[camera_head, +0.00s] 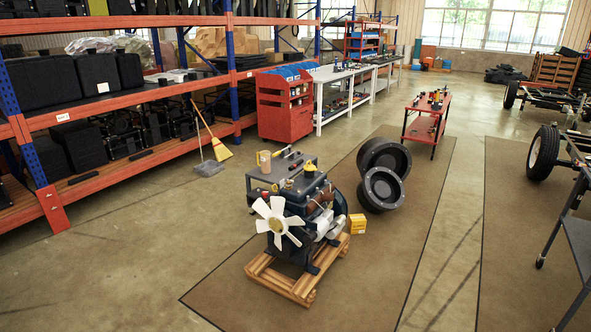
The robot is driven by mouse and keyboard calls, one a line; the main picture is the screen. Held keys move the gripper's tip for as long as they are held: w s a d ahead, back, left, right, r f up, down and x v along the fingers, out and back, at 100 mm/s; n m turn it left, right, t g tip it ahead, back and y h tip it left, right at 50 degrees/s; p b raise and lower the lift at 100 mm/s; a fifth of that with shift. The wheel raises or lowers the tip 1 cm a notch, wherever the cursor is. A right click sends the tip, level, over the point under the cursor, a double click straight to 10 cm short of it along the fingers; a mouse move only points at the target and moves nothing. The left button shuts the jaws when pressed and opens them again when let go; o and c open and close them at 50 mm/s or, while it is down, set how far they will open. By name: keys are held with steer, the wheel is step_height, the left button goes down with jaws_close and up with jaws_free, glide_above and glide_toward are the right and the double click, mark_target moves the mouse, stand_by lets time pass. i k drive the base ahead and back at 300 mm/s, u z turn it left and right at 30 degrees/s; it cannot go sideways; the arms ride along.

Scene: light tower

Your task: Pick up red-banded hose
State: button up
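I cannot make out a red-banded hose for certain at this distance. The engine (300,215) with a white fan (278,223) sits on a wooden pallet (294,285) and hides part of the cart. My gripper is not in view.
A yellow box (357,223) and large dark wheel rims (383,188) lie right of the engine. A red table (428,126) with small items stands behind. Orange-blue shelving (110,93), a broom (210,135) and a red cabinet (286,106) line the left. Floor in front is clear.

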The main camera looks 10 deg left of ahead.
mark_target(297, 164)
steer(key=k, duration=0.25)
steer(key=z, duration=0.45)
steer(key=i, duration=1.3)
steer(key=z, duration=0.45)
steer(key=i, duration=1.6)
steer(key=u, duration=0.45)
steer(key=i, duration=0.65)
steer(key=u, duration=1.1)
steer(key=i, duration=0.9)
steer(key=u, duration=0.5)
